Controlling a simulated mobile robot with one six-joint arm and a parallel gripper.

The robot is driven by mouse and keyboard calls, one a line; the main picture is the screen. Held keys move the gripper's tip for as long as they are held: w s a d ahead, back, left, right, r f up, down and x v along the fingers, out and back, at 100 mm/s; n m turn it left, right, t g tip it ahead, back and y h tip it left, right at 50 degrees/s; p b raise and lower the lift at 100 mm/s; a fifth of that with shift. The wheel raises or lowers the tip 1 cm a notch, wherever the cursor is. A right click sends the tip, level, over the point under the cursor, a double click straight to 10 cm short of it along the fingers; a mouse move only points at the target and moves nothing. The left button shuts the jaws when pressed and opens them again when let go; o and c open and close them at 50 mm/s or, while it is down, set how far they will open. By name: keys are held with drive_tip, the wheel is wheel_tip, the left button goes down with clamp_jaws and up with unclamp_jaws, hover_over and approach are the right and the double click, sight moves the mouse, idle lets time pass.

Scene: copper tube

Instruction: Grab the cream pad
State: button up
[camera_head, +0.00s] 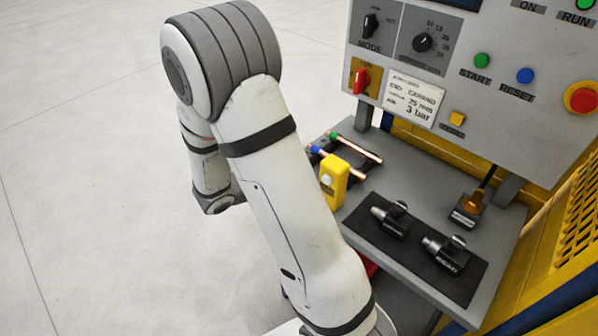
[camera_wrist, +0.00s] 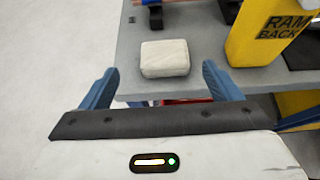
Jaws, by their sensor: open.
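The cream pad (camera_wrist: 165,58) is a small, rounded block lying flat on the grey tabletop near its front edge, in the wrist view. My gripper (camera_wrist: 156,82) is open, with one blue finger on each side in the picture. The pad appears between the fingers and a little beyond their tips, and nothing is held. In the head view my white arm hides the pad and the gripper.
A yellow block marked RAM BACK (camera_wrist: 272,30) stands close right of the pad; it also shows in the head view (camera_head: 333,180). Copper tubes (camera_head: 350,150) lie behind it. Black tools sit on a dark mat (camera_head: 425,268). A control panel (camera_head: 480,60) rises behind the table (camera_head: 365,205).

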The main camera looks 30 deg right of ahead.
drive_tip(key=x, duration=0.2)
drive_tip(key=p+x, duration=0.1)
drive_tip(key=x, duration=0.2)
drive_tip(key=shift+d+r+p, duration=0.1)
drive_tip(key=shift+d+p, duration=0.2)
drive_tip(key=shift+d, duration=0.2)
drive_tip(key=shift+w+d+f, duration=0.2)
drive_tip(key=shift+d+f, duration=0.1)
drive_tip(key=shift+d, duration=0.1)
drive_tip(key=c, duration=1.1)
